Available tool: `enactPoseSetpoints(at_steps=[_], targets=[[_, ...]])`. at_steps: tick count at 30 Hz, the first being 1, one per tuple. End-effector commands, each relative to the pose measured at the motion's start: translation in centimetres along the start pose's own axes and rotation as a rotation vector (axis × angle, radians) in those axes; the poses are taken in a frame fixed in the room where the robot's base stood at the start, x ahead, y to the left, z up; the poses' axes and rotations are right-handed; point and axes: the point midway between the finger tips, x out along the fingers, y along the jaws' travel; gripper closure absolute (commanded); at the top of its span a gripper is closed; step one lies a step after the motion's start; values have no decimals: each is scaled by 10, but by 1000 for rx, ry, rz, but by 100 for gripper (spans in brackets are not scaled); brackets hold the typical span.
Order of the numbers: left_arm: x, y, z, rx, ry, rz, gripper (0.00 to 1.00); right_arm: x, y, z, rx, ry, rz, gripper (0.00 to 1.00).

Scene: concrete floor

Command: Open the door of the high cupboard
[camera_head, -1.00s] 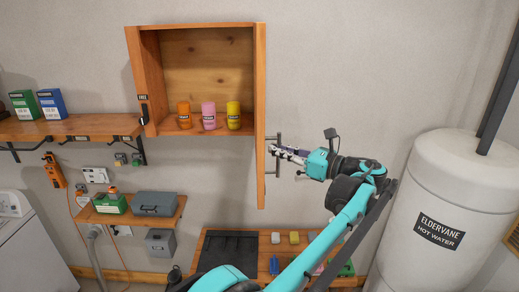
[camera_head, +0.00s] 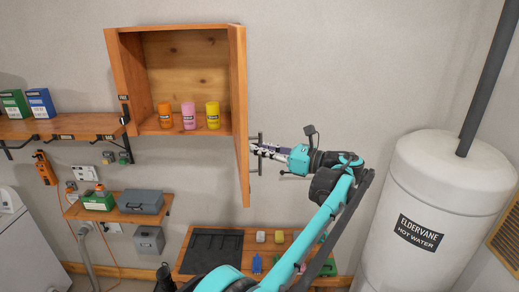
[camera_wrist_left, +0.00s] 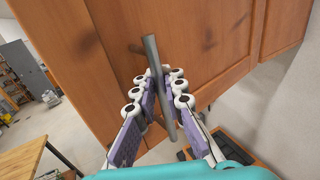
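The high cupboard (camera_head: 119,77) is a wooden box on the wall. Its door (camera_head: 240,120) stands wide open on the right side, seen nearly edge-on in the head view. Inside are an orange can (camera_head: 165,116), a pink can (camera_head: 189,116) and a yellow can (camera_head: 212,116). My left gripper (camera_head: 262,149) is at the grey bar handle (camera_head: 261,140) on the door's outer face. In the left wrist view its purple-padded fingers (camera_wrist_left: 158,88) lie on both sides of the bar handle (camera_wrist_left: 152,50), closed around it. My right gripper is not in view.
A wooden shelf (camera_head: 60,126) with green and blue boxes is left of the cupboard. Below are a small shelf (camera_head: 115,212) with a grey case and a low wooden bench (camera_head: 290,237) with small items. A white hot-water tank (camera_head: 450,175) stands at right. Wall between door and tank is clear.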

Motion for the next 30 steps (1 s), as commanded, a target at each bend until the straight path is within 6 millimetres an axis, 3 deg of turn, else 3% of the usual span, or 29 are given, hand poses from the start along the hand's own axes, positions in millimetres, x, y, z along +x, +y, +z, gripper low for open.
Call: enactPoseSetpoints(at_steps=[2,14,30], targets=[[0,0,0,0,0,0,69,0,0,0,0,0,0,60],[-8,-1,0,0,-1,-3,69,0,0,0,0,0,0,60],[-109,0,0,0,-2,-2,69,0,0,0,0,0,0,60]])
